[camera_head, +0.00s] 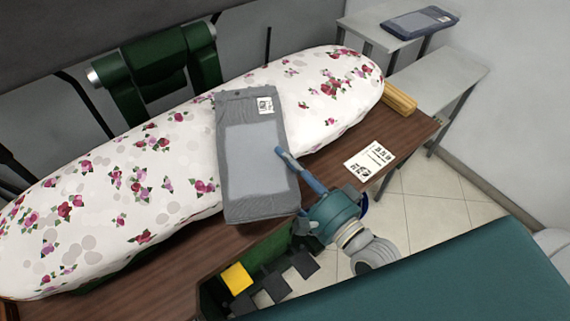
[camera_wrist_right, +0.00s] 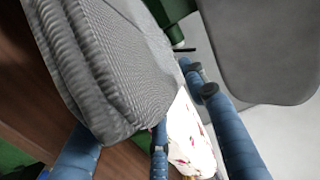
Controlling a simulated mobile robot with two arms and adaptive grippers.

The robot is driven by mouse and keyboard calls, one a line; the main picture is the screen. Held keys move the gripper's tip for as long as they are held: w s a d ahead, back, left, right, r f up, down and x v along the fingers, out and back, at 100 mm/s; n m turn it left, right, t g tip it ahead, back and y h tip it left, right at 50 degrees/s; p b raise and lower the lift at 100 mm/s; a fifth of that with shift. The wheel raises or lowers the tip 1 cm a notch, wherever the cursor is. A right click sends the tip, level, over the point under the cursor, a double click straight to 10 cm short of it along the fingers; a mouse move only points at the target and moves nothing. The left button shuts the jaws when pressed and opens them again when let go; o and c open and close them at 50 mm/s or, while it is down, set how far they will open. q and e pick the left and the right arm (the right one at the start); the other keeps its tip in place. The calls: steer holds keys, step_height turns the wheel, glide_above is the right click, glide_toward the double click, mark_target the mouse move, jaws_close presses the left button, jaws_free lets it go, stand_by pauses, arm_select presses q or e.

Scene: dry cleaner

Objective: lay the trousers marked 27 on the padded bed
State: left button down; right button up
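The folded grey trousers (camera_head: 255,165) lie across the middle of the padded bed (camera_head: 170,150), which has a white cover with red and pink flowers. Their lower end reaches past the bed's front edge. A white label (camera_head: 265,105) is near their top right corner; its number is too small to read. My right gripper (camera_head: 298,178) is at their right edge, with blue fingers spread. In the right wrist view, the trousers (camera_wrist_right: 110,70) are close beside the spread fingers, and one finger stands clear of them. My left gripper is not in view.
The bed rests on a brown wooden table (camera_head: 410,130) with a printed sheet (camera_head: 370,160) on it. Another folded dark garment (camera_head: 420,22) lies on a grey shelf at the upper right. A green machine part (camera_head: 160,65) stands behind the bed. A teal surface (camera_head: 450,280) fills the lower right.

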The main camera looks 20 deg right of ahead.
steer(key=shift+r, duration=0.1)
steer(key=shift+s, duration=0.1)
steer(key=b+v, duration=0.2)
steer(key=v, duration=0.9)
steer(key=shift+s+d+b, duration=0.2)
steer(key=shift+s+b, duration=0.15)
steer(key=shift+s, duration=0.05)
steer(key=shift+r, duration=0.15)
steer(key=s+d+f+n+g+h, duration=0.2)
steer(key=d+f+n+g, duration=0.1)
steer(key=f, duration=1.1)
steer(key=s+d+f+n+g+h, duration=0.1)
steer(key=s+d+f+n+g, duration=0.15)
steer(key=f, duration=1.25)
steer(key=s+d+f+n+g+h, duration=0.2)
steer(key=d+f+n+g, duration=0.1)
steer(key=f, duration=1.1)
steer(key=s+a+f+n+g+h, duration=0.1)
steer(key=s+f+n+g, duration=0.6)
steer(key=s+f, duration=1.1)
steer(key=shift+s+a+f+n+g, duration=0.4)
steer(key=shift+s+a+n, duration=0.15)
steer(key=shift+s+a, duration=0.15)
